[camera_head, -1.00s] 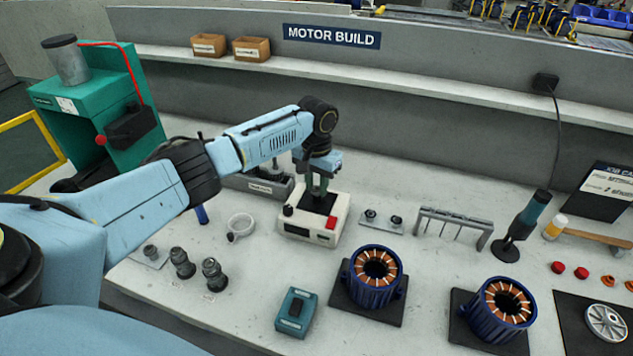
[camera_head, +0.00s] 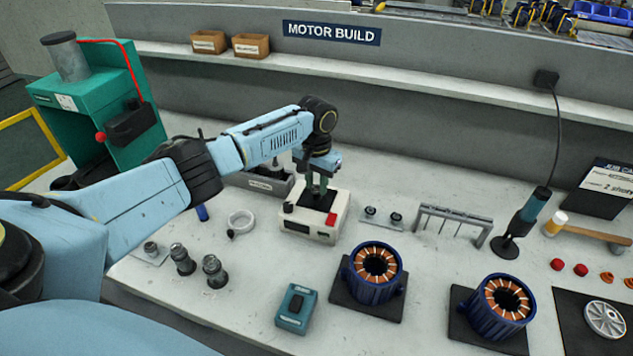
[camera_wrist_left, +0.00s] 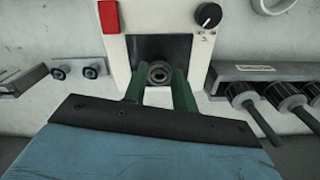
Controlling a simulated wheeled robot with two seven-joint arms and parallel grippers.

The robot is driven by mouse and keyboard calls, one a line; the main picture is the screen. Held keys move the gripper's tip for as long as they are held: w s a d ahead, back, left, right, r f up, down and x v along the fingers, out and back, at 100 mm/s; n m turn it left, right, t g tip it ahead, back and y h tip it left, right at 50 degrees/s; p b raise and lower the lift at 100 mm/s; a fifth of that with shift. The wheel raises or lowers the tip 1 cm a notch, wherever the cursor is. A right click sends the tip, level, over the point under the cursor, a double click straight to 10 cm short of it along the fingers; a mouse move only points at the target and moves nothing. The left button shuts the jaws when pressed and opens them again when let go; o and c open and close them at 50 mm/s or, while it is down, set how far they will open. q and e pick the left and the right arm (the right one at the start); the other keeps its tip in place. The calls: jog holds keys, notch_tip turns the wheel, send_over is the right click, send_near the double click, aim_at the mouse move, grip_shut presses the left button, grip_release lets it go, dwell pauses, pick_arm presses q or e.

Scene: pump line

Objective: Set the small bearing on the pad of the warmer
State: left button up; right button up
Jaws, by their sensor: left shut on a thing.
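The warmer (camera_head: 318,228) is a cream box with a red button and a black knob, standing mid-bench; it also shows in the left wrist view (camera_wrist_left: 118,50). Its dark pad (camera_wrist_left: 177,47) is on top. My left gripper (camera_head: 319,190) points down over the pad from above. In the left wrist view its green fingers (camera_wrist_left: 160,84) are shut on the small bearing (camera_wrist_left: 159,73), a dark metal ring. The bearing is over the pad; I cannot tell whether it touches it. In the head view the bearing is hidden. My right gripper is not in view.
Two small bearings on a holder (camera_head: 384,218) stand right of the warmer. Two copper-wound stators (camera_head: 374,275) stand in front to the right. A grey rack (camera_head: 454,219), a teal box (camera_head: 296,309) and a white ring (camera_head: 241,222) are nearby. A grey tray (camera_head: 262,184) is behind left.

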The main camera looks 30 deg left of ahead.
pick_arm(q)
jog(key=shift+f, duration=0.25)
jog(key=o, duration=1.1)
jog(key=shift+r, duration=0.1)
notch_tip(320, 180, up, 6)
jog(key=p, duration=0.7)
jog(key=shift+p, duration=0.3)
